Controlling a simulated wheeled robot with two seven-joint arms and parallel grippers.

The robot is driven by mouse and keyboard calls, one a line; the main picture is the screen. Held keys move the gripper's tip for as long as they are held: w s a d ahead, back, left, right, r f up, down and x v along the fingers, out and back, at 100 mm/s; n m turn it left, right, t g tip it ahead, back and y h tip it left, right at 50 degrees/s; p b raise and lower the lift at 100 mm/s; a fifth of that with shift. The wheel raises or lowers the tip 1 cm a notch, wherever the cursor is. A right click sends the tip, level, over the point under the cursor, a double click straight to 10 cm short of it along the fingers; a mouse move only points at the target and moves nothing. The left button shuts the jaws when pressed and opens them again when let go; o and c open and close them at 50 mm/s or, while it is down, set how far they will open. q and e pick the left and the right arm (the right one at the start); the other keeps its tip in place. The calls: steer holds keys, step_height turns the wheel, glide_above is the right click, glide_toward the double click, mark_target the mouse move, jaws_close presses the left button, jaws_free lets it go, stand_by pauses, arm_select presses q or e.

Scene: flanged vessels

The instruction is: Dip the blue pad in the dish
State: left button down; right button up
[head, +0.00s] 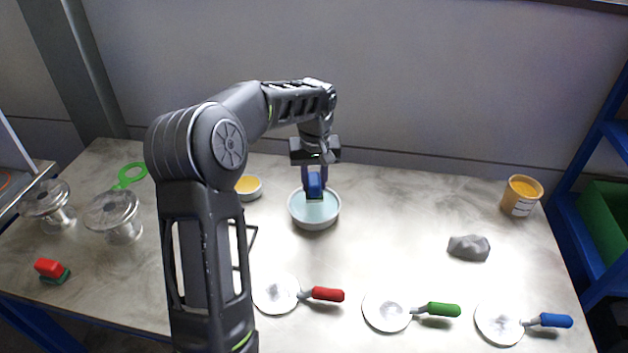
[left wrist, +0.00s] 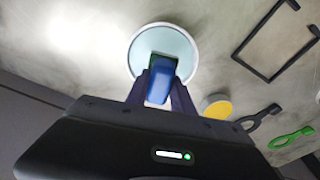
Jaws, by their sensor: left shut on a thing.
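My left gripper (head: 314,174) points down over the dish and is shut on the blue pad (head: 314,185). The dish (head: 313,221) is round and pale, with light blue-green liquid inside. In the left wrist view the blue pad (left wrist: 160,82) sits between the fingers, with a green part at its far end, over the dish (left wrist: 136,50). The pad's lower end overlaps the dish's inside; I cannot tell whether it touches the liquid. My right gripper is not in view.
A small bowl of orange stuff (head: 248,187) stands left of the dish. Red (head: 327,294), green (head: 442,309) and blue (head: 554,320) handled tools lie in front with white discs. A red-green pad (head: 52,270), flanged glass vessels (head: 113,212), grey lump (head: 468,248) and orange tub (head: 521,195) stand around.

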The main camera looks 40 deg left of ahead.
mark_target(314, 178)
arm_select(q)
steer(key=shift+r, duration=0.15)
steer(key=shift+r+p, duration=1.4)
steer(key=shift+r, duration=0.5)
